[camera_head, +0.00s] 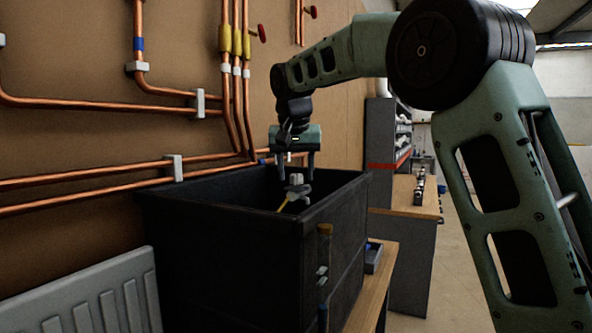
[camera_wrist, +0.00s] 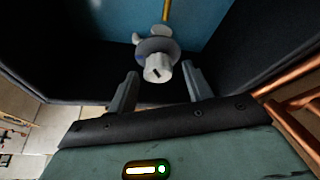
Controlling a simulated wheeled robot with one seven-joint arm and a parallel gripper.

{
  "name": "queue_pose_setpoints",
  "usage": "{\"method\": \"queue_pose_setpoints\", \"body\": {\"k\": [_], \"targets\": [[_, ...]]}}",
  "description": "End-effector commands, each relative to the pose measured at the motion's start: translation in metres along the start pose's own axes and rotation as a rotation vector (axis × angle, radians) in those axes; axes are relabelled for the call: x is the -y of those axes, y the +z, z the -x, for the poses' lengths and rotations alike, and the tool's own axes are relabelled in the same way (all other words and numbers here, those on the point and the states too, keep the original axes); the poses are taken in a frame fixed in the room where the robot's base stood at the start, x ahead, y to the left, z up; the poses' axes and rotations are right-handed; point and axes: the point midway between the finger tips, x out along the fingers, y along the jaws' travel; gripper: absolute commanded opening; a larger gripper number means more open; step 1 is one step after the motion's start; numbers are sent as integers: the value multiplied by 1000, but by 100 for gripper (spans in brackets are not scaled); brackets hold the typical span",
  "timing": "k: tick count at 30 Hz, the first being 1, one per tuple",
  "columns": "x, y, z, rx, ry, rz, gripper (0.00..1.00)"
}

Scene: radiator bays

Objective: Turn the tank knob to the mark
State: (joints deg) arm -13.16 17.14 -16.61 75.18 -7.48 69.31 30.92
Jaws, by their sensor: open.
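The tank knob (camera_wrist: 158,69) is a pale ribbed knob with a dark mark on its face, seen in the wrist view on a grey fitting (camera_wrist: 152,47) with a yellow rod behind it. In the head view the knob and its fitting (camera_head: 297,188) show inside the black tank (camera_head: 220,240), near its rim. My gripper (camera_head: 297,175) points down over the tank, just above the fitting. In the wrist view my gripper (camera_wrist: 158,88) is open, its fingers on either side of the knob and apart from it. The target mark cannot be made out.
Copper pipes (camera_head: 100,175) run along the brown wall behind the tank. A white radiator (camera_head: 90,295) stands at the lower left. A wooden bench (camera_head: 410,197) with small items and a grey shelf unit (camera_head: 380,125) are beyond the tank. Floor is clear at right.

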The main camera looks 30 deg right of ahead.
Motion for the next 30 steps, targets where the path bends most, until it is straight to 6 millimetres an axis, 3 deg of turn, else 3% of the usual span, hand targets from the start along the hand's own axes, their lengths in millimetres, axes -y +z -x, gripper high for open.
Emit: {"method": "queue_pose_setpoints", "body": {"k": [9,14,15,30], "targets": [[0,0,-4,0,0,0,50],[0,0,-3,0,0,0,9],[0,0,-3,0,0,0,6],[-2,0,-3,-2,-45,108,6]]}}
